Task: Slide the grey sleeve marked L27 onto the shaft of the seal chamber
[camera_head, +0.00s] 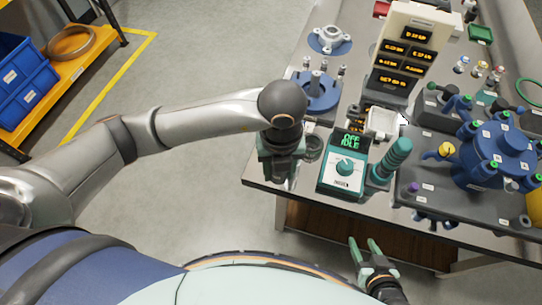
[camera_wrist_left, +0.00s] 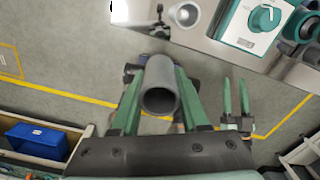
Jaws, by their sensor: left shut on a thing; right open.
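My left gripper (camera_head: 281,178) is beyond the table's left edge, its fingers pointing down. In the left wrist view it (camera_wrist_left: 155,100) is shut on a grey hollow sleeve (camera_wrist_left: 161,103); no marking is readable, and the hand hides it in the head view. Another grey ring-like part (camera_head: 313,147) stands on the table beside the gripper, also in the wrist view (camera_wrist_left: 185,16). A blue round flanged part (camera_head: 318,97) with an upright grey post stands behind; I cannot tell whether it is the seal chamber. My right gripper (camera_head: 366,250) is open and empty before the table's front edge.
A teal and white meter (camera_head: 344,170) and a teal handled tool (camera_head: 393,160) stand near the front edge. A display tower (camera_head: 403,50) rises behind. A large blue vessel (camera_head: 497,150) with green fittings fills the right. Open floor lies left of the table.

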